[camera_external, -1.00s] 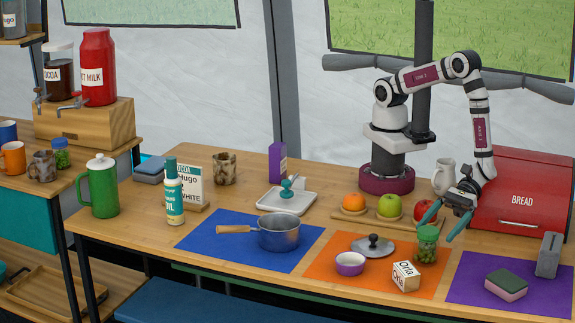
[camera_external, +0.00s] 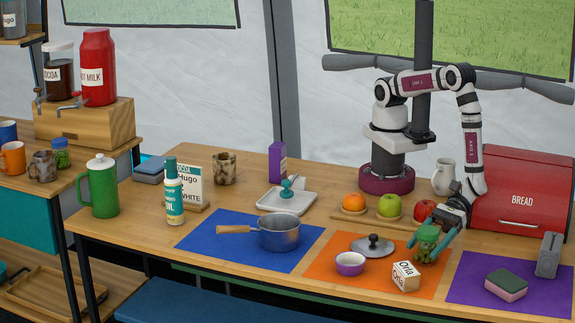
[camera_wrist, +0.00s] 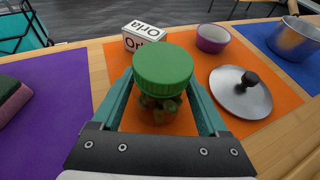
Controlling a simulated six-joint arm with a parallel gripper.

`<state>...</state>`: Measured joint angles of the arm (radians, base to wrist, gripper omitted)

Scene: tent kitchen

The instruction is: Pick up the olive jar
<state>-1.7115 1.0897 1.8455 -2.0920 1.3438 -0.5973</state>
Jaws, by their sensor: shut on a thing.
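The olive jar (camera_external: 427,248) is a small clear jar with a green lid and green olives inside. It stands upright at the right part of the orange mat (camera_external: 329,272). In the wrist view the jar's green lid (camera_wrist: 163,68) fills the middle, between my two teal fingers. My gripper (camera_external: 431,247) comes down from behind and is shut on the jar, one finger on each side. Whether the jar's base is clear of the mat cannot be told.
An Orla carton (camera_external: 406,276), a purple bowl (camera_external: 350,263) and a pot lid (camera_external: 373,245) are close by on the orange mat. A red apple (camera_external: 425,210) and the red bread bin (camera_external: 525,195) stand behind. A sponge (camera_external: 506,285) lies on the purple mat at right.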

